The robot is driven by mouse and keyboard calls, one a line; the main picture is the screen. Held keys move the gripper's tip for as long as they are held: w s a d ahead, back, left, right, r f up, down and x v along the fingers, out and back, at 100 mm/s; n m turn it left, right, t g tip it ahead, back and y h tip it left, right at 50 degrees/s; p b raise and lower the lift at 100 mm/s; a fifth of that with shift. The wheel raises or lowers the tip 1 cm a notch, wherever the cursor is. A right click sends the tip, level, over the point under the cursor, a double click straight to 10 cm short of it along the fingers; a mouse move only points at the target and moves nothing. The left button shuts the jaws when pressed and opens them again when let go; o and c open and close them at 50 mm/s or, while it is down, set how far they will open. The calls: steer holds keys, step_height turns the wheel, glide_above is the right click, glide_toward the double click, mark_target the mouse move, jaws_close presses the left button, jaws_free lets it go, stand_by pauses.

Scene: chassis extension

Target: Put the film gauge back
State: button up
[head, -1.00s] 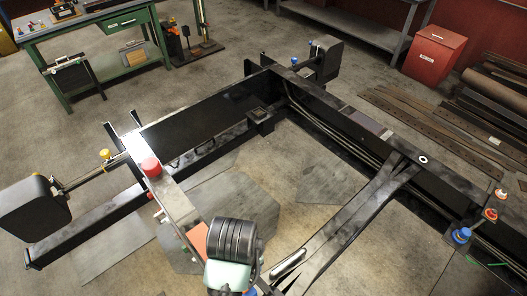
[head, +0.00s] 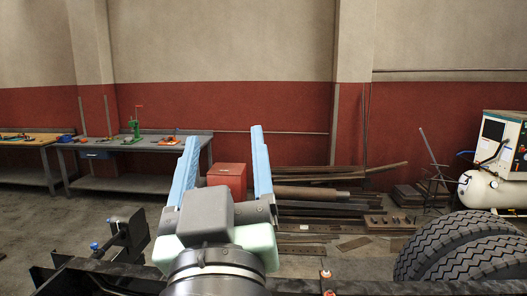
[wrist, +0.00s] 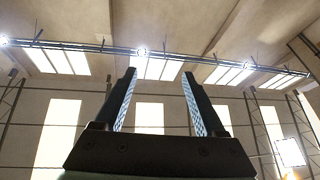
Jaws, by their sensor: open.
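My gripper (head: 223,142) stands upright in the middle of the head view, with its two light-blue fingers apart and nothing between them. It also shows in the wrist view (wrist: 158,76), open and empty, pointing at the ceiling and high windows. I cannot make out a film gauge in either view. Small tools lie on the grey workbench (head: 135,147) at the back left, too small to tell apart. My gripper hides part of the floor and chassis behind it.
A red bin (head: 228,177) stands behind my gripper. Steel bars and a pipe (head: 305,192) lie along the red wall. Large tyres (head: 465,252) and a white compressor (head: 492,188) are at the right. Dark chassis rails (head: 95,275) cross the foreground.

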steer(key=s+d+r+m+t+h, duration=0.1)
steer(key=s+d+r+t, duration=0.1)
steer(key=r, duration=0.3)
steer(key=s+d+r+m+t+h, duration=0.1)
steer(key=s+d+r+m+t, duration=0.1)
steer(key=s+r, duration=0.3)
steer(key=shift+s+d+t, duration=0.2)
steer(key=shift+d+t, duration=0.1)
